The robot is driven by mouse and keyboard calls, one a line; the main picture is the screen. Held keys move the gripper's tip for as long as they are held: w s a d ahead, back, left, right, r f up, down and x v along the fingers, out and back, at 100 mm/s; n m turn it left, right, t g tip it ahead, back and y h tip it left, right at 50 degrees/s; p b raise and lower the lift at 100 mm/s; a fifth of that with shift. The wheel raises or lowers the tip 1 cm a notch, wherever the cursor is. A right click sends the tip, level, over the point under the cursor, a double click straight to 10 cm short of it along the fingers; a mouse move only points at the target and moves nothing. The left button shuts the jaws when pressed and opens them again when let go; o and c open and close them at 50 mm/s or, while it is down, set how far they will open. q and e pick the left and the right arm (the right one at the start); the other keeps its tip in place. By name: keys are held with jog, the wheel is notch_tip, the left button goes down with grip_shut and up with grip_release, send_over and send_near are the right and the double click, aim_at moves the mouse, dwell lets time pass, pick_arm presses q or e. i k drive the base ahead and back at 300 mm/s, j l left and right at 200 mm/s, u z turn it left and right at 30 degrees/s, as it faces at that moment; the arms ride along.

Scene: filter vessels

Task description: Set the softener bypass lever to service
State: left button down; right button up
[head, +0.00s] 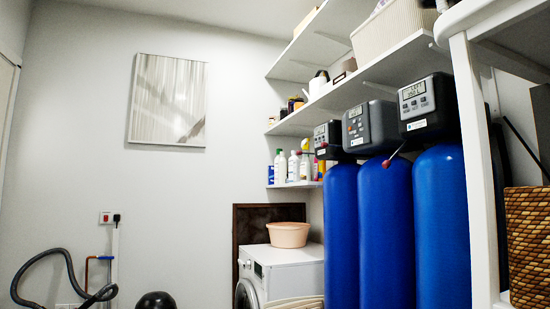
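Three blue filter vessels stand in a row at the right: a near one (441,230), a middle one (386,235) and a far one (342,235). Each carries a dark control head: near (427,105), middle (368,128) and far (327,138). A thin lever with a red knob (387,163) slants down and left between the near and middle heads. The labels are too small to tell which vessel is the softener or how the lever positions are marked. Neither gripper is in view.
White shelves (350,85) with bottles and a basket hang above and behind the vessels. A white rack (475,170) with a woven basket (528,240) stands close at right. A washing machine (283,270) bears a pink basin (289,234). A dark hose (68,262) is at lower left.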

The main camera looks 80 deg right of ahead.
aim_at(387, 163)
jog(key=z, duration=3.3)
jog(key=i+j+z, duration=0.75)
jog(key=j, duration=0.25)
jog(key=i+j+z, duration=0.25)
jog(key=j, duration=0.2)
